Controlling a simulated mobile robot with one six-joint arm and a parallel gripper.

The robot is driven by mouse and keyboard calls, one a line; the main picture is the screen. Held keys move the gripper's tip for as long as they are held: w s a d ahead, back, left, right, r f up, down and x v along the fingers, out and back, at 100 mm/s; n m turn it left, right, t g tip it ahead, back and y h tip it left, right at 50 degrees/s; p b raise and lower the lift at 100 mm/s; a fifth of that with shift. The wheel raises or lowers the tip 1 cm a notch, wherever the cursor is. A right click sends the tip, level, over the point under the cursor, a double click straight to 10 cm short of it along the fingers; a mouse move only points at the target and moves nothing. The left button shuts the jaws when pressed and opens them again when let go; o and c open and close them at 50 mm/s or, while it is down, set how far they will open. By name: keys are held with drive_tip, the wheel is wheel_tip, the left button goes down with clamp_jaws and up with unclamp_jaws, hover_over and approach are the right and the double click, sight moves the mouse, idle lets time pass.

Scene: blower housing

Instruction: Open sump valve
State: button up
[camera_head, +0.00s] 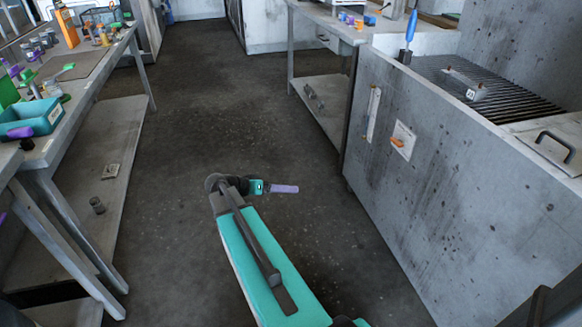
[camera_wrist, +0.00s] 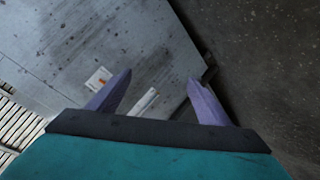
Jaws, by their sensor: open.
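A small orange handle (camera_head: 397,142) sits on a white plate (camera_head: 405,134) on the side of the grey housing (camera_head: 450,180); I take it to be the sump valve. In the wrist view, the orange handle (camera_wrist: 102,82) shows on its plate, left of my left finger. My gripper (camera_head: 284,189) is over the floor, left of the housing and apart from it. In the wrist view its two purple fingers (camera_wrist: 160,80) are spread, with nothing held between them. The valve's exact shape is too small to tell.
A pale vertical strip (camera_head: 373,114) is on the housing beside the plate. The housing top has a grate (camera_head: 495,95), a blue-handled tool (camera_head: 411,30) and a lid with a dark handle (camera_head: 556,146). A cluttered bench (camera_head: 50,150) stands left. The floor between is clear.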

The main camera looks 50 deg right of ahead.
drive_tip(key=s+a+f+n+t+y+p, duration=0.1)
drive_tip(key=s+a+f+n+y+p, duration=0.2)
drive_tip(key=a+p, duration=0.6)
drive_tip(key=s+a+f+n+y+p, duration=0.1)
drive_tip(key=s+a+n+y+p, duration=0.3)
drive_tip(key=a+p, duration=0.6)
drive_tip(key=s+a+r+n+y+p, duration=0.1)
drive_tip(key=s+a+r+n+p, duration=0.1)
drive_tip(key=s+a+p, duration=0.3)
drive_tip(key=s+a+r+n+g+y+p, duration=0.1)
drive_tip(key=s+a+p, duration=0.4)
drive_tip(key=a, duration=0.6)
drive_tip(key=s+a+r+n+y+p, duration=0.2)
drive_tip(key=s+a+r+n+p, duration=0.1)
drive_tip(key=a, duration=0.4)
drive_tip(key=shift+s+a+n+y+p, duration=0.35)
drive_tip(key=shift+s+n+p, duration=0.55)
drive_tip(key=shift+s+p, duration=0.3)
